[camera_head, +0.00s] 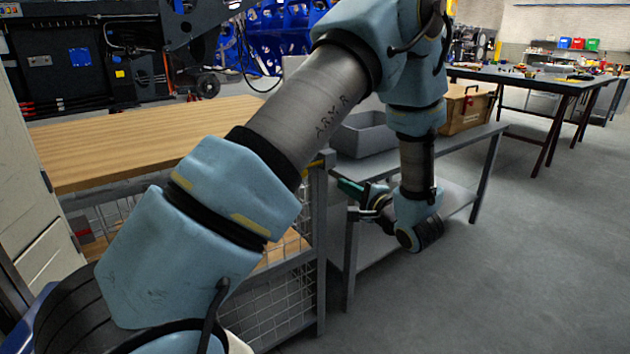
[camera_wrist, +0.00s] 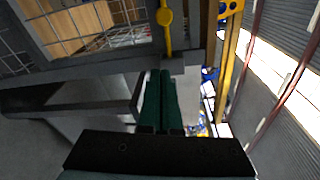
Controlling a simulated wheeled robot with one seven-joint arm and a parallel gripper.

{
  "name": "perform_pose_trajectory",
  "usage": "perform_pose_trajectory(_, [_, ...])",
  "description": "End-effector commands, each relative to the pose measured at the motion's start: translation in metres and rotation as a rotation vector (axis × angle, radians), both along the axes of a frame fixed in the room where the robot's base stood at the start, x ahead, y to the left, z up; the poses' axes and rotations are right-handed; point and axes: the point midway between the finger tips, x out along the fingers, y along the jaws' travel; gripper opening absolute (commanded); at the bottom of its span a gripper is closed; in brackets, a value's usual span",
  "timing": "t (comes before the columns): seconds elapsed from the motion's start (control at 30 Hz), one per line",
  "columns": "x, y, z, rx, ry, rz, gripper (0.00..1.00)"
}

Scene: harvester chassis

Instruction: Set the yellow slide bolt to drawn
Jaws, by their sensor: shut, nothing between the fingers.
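The yellow slide bolt (camera_wrist: 167,38) shows in the wrist view as a thin rod with a round knob near the top edge, beside the wire mesh door. Its lower end meets a grey post or bracket. In the head view a small yellow piece (camera_head: 318,163) shows at the top of the cage post, partly behind my arm. My gripper (camera_wrist: 161,73) has its green fingers shut together and empty. The fingertips point toward the grey bracket, just below the rod's end in the picture; I cannot tell whether they touch. My gripper (camera_head: 342,184) is right of the cage post in the head view.
A wooden-topped mesh cage bench (camera_head: 110,140) stands left. A grey bench behind my gripper holds a grey bin (camera_head: 365,140) and a wooden box (camera_head: 465,110). A dark table (camera_head: 540,78) stands farther back. The floor at right is clear.

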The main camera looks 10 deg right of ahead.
Motion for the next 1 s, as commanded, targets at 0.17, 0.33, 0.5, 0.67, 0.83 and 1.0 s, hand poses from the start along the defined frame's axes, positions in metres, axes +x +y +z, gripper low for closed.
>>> perform_pose_trajectory(0.17, [0.001, 0.000, 0.001, -0.002, 0.000, -0.001, 0.00])
perform_pose_trajectory(0.33, [0.006, 0.003, 0.001, -0.004, 0.001, 0.001, 0.00])
perform_pose_trajectory(0.5, [0.028, 0.011, -0.001, -0.004, 0.001, 0.003, 0.00])
perform_pose_trajectory(0.67, [0.059, 0.022, -0.004, -0.006, 0.002, 0.003, 0.00])
perform_pose_trajectory(0.83, [0.092, 0.034, -0.007, -0.006, 0.000, 0.003, 0.00])
perform_pose_trajectory(1.0, [0.082, 0.051, 0.000, -0.004, 0.002, -0.002, 0.00])
